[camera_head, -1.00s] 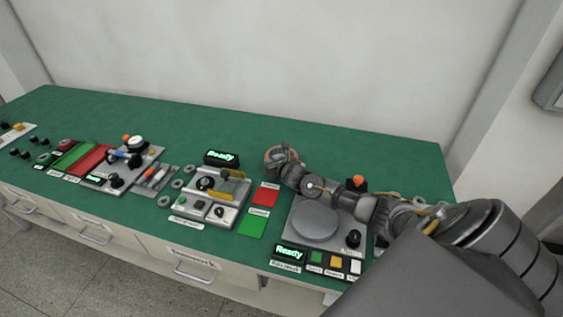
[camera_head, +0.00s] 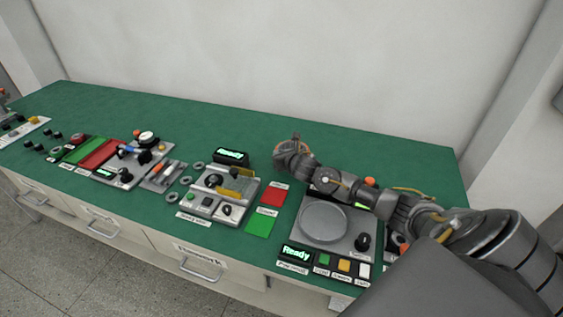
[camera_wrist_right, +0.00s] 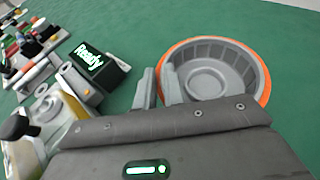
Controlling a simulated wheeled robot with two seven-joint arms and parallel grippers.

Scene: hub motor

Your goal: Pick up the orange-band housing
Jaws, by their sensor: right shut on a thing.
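The orange-band housing (camera_wrist_right: 222,72) is a grey round cup with inner ribs and an orange rim band. In the right wrist view it sits against my right gripper (camera_wrist_right: 160,87), whose two fingers straddle its near left wall and are shut on it. In the head view my right gripper (camera_head: 293,153) is at the back middle of the green table and hides most of the housing; only a little of its orange edge shows. I cannot tell whether the housing touches the table. My left gripper is not in view.
A scale-like device with a round plate (camera_head: 324,221) stands below my right arm. A black "Ready" display (camera_head: 231,156) and a grey fixture (camera_head: 222,190) are left of the gripper. Red (camera_head: 273,194) and green (camera_head: 261,224) pads lie between. The back of the table is clear.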

